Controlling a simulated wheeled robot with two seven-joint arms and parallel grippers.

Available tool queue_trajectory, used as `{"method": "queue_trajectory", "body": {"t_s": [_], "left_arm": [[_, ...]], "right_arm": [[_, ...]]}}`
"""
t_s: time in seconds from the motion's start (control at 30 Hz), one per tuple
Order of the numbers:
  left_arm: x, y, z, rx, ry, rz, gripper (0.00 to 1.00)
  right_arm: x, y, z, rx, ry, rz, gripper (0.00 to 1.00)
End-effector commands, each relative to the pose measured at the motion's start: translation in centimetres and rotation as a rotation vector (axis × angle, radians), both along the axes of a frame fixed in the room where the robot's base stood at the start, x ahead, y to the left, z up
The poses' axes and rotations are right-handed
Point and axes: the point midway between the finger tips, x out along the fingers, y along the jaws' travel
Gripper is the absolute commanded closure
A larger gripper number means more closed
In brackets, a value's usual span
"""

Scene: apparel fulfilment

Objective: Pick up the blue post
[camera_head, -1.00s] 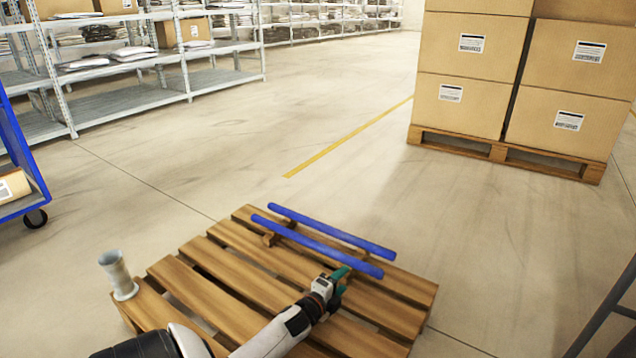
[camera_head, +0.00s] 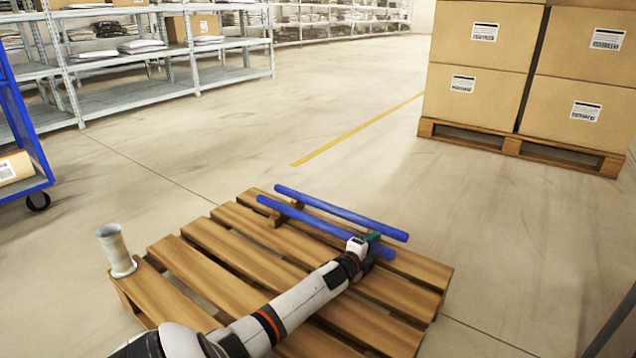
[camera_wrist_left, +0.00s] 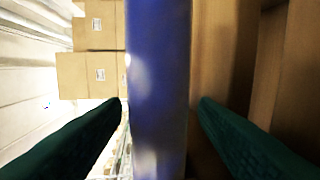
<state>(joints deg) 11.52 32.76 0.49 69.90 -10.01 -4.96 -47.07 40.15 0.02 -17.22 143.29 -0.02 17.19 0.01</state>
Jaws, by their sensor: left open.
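Two long blue posts lie side by side on small wooden blocks at the far edge of a wooden pallet: a farther post (camera_head: 340,213) and a nearer post (camera_head: 310,223). My left gripper (camera_head: 372,243) is at the right part of the nearer post. In the left wrist view a blue post (camera_wrist_left: 158,90) runs top to bottom between the two green fingers of the left gripper (camera_wrist_left: 160,108). The fingers are open, with a gap showing on the right side and little or none on the left. My right gripper is not in view.
The pallet (camera_head: 228,261) lies on open floor. A grey flanged tube (camera_head: 116,250) stands on its left corner. Stacked cartons (camera_head: 475,95) on another pallet stand at the back right, shelves (camera_head: 125,97) at the back left, a blue cart (camera_head: 22,125) at the left.

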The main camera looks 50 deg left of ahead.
Motion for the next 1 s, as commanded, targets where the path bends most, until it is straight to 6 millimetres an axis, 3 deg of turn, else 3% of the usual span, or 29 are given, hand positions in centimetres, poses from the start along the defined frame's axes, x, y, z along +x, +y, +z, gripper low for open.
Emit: {"method": "queue_trajectory", "body": {"t_s": [0.27,0.6,1.0], "left_arm": [[0.2,0.1,0.0,-0.001,0.001,0.001,0.46],[0.2,0.1,0.0,-0.001,0.001,0.000,1.00],[0.3,0.1,0.9,0.003,-0.001,0.000,1.00]], "right_arm": [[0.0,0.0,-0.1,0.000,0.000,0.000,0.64],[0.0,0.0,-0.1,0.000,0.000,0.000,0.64],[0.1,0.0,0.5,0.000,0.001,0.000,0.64]]}}
